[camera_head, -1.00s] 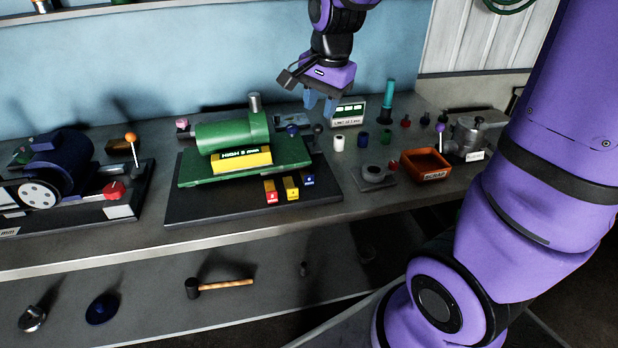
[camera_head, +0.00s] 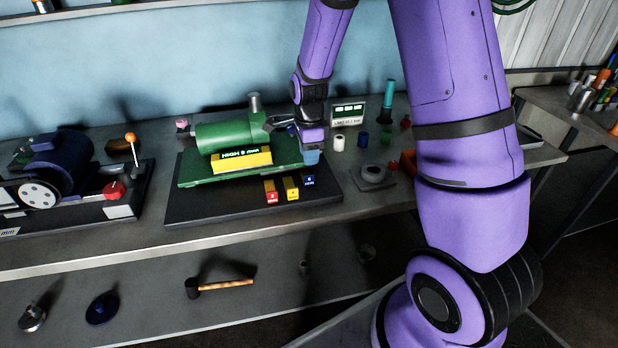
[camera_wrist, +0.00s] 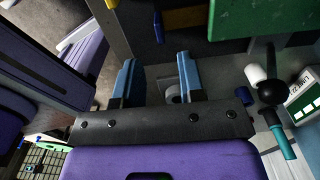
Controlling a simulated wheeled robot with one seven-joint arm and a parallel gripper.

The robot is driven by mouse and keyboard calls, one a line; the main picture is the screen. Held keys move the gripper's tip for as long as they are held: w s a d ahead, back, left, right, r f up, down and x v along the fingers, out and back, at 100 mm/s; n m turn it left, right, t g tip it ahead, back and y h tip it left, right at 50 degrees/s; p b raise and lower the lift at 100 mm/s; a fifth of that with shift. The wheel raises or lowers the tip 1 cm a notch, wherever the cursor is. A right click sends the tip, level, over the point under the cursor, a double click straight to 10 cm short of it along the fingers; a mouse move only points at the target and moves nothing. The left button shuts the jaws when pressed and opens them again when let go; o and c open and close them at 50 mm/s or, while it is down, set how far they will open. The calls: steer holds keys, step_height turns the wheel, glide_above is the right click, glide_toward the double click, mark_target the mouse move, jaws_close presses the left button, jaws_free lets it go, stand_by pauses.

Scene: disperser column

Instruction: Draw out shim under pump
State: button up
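The green pump (camera_head: 232,134) sits on a green plate over a dark base (camera_head: 200,213), with a yellow block marked HIGH (camera_head: 241,160) at its front. Three small tabs, red (camera_head: 271,191), yellow (camera_head: 291,187) and blue (camera_head: 308,180), stick out at the base's front right. My gripper (camera_head: 312,157) points down at the right end of the green plate, just above and behind the blue tab. In the wrist view my gripper (camera_wrist: 157,78) is open and empty, its blue fingers apart. The blue tab (camera_wrist: 158,27) lies beyond the fingertips. How far any shim reaches under the pump is hidden.
A white cylinder (camera_head: 339,143) and a display sign (camera_head: 348,113) stand right of my gripper. A grey ring-shaped part (camera_head: 373,174) lies at the right. A motor unit (camera_head: 62,165) stands at the left. The bench front is clear.

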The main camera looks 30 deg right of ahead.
mark_target(309, 177)
step_height(309, 177, down, 8)
steer(key=shift+f, duration=0.2)
stand_by(0.3)
jaws_close()
